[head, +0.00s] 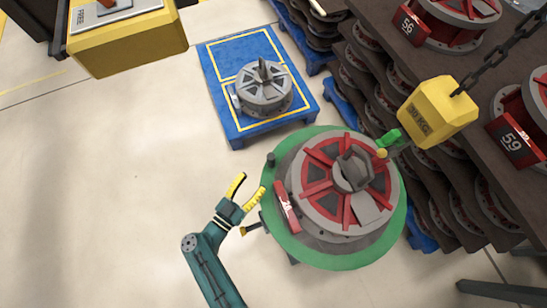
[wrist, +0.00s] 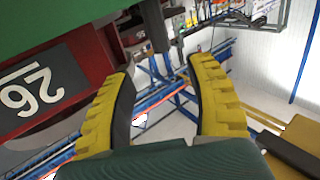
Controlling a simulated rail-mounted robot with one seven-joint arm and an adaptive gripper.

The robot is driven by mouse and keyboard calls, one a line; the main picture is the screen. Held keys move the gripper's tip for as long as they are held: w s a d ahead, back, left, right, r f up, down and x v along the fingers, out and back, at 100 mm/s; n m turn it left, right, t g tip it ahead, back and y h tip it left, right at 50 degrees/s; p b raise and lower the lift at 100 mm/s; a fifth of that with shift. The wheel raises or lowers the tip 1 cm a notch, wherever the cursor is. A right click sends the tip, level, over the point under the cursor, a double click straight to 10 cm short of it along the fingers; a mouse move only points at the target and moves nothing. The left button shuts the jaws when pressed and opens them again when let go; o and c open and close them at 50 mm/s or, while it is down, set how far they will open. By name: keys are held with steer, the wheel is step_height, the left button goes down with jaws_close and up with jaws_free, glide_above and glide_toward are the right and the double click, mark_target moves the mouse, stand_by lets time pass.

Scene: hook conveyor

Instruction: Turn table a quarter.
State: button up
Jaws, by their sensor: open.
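The round green turntable (head: 318,258) stands right of centre in the head view. The plate (wrist: 38,90) fills the left of the wrist view, upside down. My gripper (head: 250,185) is open and empty beside the turntable's left edge. In the wrist view, nothing is held between its yellow fingers (wrist: 163,72); contact with the rim cannot be told.
A blue pallet (head: 222,72) with a grey casting (head: 263,92) stands behind. A yellow 30 KG weight (head: 437,112) hangs on a chain at right, close above the turntable. A yellow box (head: 128,48) is at upper left. Stacked racks fill the right. Floor at left is clear.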

mark_target(269, 161)
steer(key=b+x, duration=0.4)
steer(key=x, duration=0.6)
steer(key=shift+w+d, duration=0.1)
steer(key=shift+w, duration=0.05)
steer(key=shift+w+r, duration=0.1)
steer(key=shift+w, duration=0.05)
jaws_close()
